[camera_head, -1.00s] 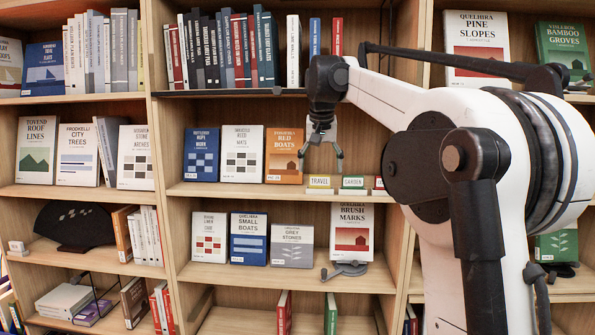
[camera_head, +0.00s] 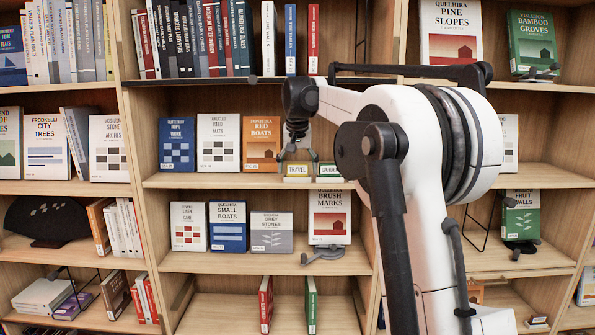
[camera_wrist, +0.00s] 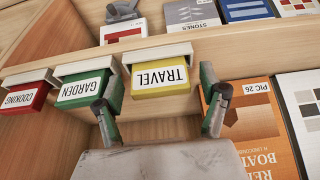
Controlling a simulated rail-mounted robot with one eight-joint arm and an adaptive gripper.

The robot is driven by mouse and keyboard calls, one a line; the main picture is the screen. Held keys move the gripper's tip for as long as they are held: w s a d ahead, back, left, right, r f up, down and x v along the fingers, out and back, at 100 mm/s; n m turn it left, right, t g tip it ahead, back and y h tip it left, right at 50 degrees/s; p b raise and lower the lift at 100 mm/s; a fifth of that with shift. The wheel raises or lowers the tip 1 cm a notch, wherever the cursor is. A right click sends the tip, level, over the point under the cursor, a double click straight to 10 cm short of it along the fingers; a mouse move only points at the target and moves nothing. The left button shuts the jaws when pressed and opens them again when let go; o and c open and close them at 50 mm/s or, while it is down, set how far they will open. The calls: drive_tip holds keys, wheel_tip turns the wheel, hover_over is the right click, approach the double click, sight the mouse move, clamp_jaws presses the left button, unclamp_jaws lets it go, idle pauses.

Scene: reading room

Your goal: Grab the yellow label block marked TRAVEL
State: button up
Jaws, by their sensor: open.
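The yellow TRAVEL label block (camera_wrist: 160,79) shows upside down in the wrist view, in a white holder on the shelf edge. My gripper (camera_wrist: 160,98) is open and empty, with one finger on either side of the block and visible space between. In the head view my gripper (camera_head: 298,157) is just above the block, pointing down. Whether a finger touches the block or the neighbouring label is unclear.
The green GARDEN block (camera_wrist: 84,89) sits close beside one finger, with the red COOKING block (camera_wrist: 24,97) beyond it. The orange Red Boats book (camera_wrist: 250,125) stands close to the other finger. More books stand on the shelf below, including Small Boats (camera_head: 227,228).

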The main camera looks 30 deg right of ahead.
drive_tip(key=shift+c, duration=0.2)
drive_tip(key=c, duration=1.2)
